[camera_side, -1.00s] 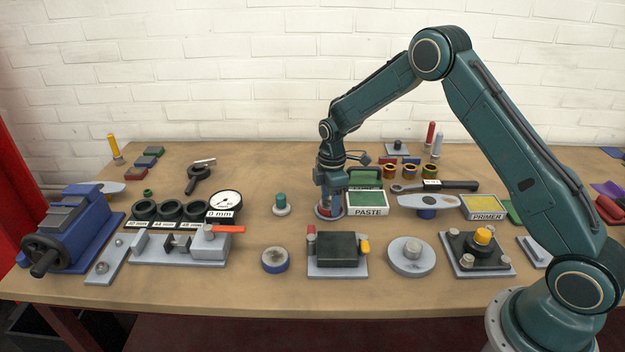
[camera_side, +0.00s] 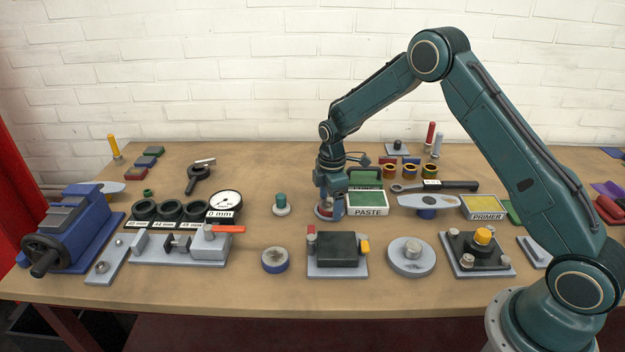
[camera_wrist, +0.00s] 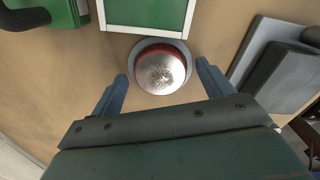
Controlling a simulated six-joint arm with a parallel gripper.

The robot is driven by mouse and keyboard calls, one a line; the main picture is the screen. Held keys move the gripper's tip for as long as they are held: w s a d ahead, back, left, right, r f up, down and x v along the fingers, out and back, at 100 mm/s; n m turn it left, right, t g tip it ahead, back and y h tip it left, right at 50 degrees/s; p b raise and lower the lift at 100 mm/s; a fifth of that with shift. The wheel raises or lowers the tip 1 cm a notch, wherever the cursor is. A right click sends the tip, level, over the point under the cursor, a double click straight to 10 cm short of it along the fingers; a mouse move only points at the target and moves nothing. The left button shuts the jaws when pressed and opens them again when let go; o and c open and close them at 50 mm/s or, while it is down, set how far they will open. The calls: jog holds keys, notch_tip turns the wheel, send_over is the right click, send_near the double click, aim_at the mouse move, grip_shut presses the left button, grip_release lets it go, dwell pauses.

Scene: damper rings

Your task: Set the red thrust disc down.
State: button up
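The red thrust disc (camera_wrist: 151,48) shows in the wrist view as a red rim around a shiny silver domed piece (camera_wrist: 161,72). It rests on a round grey base (camera_wrist: 187,52). My gripper (camera_wrist: 163,82) is open, with one blue finger on each side of the dome and a visible gap on both sides. In the side view my gripper (camera_side: 329,208) is low over the same spot, just left of the PASTE box. There the fingers hide most of the disc, and only a little red shows between them.
The green-topped PASTE box (camera_side: 367,202) stands close on the right of my gripper. A teal-topped knob piece (camera_side: 281,204) stands to the left. A grey plate with a black block (camera_side: 336,249) lies in front. Bare table lies between the knob piece and my gripper.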

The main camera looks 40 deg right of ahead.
notch_tip(320, 180, up, 14)
dwell(1.0)
jog(key=shift+f, duration=0.1)
grip_shut()
dwell(0.4)
dwell(1.2)
